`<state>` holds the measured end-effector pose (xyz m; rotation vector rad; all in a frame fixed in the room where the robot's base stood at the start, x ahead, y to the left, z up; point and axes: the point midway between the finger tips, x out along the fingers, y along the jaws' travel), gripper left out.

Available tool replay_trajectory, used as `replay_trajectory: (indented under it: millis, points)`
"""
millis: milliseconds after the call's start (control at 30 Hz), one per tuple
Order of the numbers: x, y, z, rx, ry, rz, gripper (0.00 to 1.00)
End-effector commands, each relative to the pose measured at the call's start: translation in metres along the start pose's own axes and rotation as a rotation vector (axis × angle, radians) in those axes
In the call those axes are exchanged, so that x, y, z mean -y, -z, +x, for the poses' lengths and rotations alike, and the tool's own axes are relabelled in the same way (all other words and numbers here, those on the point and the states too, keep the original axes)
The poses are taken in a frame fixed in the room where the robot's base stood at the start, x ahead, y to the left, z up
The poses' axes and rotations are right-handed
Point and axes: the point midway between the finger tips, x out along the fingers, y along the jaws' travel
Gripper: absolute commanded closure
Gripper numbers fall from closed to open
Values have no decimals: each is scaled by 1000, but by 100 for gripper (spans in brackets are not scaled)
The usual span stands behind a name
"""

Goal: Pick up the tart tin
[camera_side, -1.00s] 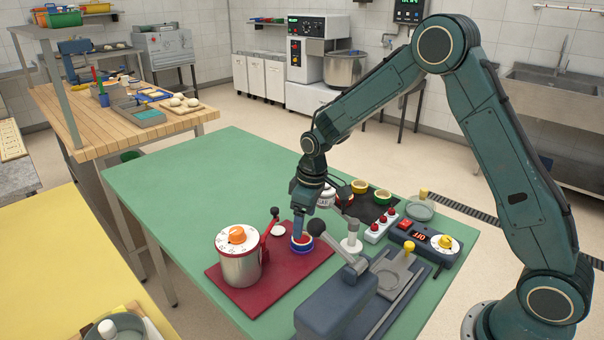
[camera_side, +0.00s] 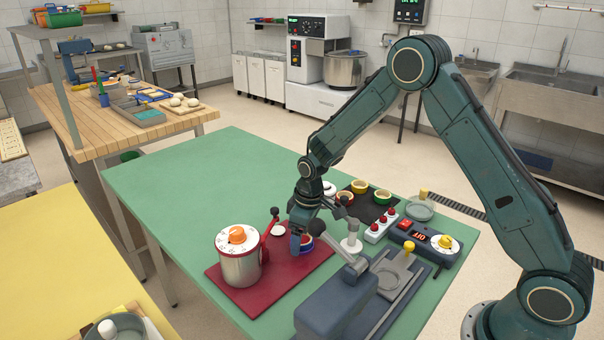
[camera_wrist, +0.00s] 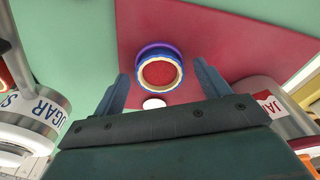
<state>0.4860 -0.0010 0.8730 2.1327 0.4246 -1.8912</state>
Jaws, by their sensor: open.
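The tart tin (camera_side: 308,240) is a small round blue tin with a red-filled tart, lying on the dark red mat (camera_side: 222,289). In the side view, one gripper finger partly hides it. In the wrist view the tin (camera_wrist: 160,71) shows a blue and purple rim, a cream crust and a red middle. My gripper (camera_side: 298,241) is open and low over the mat at the tin. In the wrist view its two fingers (camera_wrist: 161,72) appear on either side of the tin, with a gap at each side.
A metal pot (camera_side: 240,268) with an orange knob stands left of my gripper. A red lever (camera_side: 270,233) and a small white disc (camera_wrist: 154,103) are close by. A grey lever device (camera_side: 340,300) stands in front on the right. A sugar canister (camera_wrist: 35,112) shows at left. The green table (camera_side: 190,185) is clear at back left.

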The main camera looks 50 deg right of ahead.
Motion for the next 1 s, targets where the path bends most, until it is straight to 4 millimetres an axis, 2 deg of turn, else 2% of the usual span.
replay_trajectory:
  millis: [400,633,700,1000]
  points:
    - [0,0,0,-1,0,0,25]
    - [0,0,-1,-1,0,0,70]
    - [0,0,-1,-1,0,0,76]
    - [0,1,-3,-2,-1,0,77]
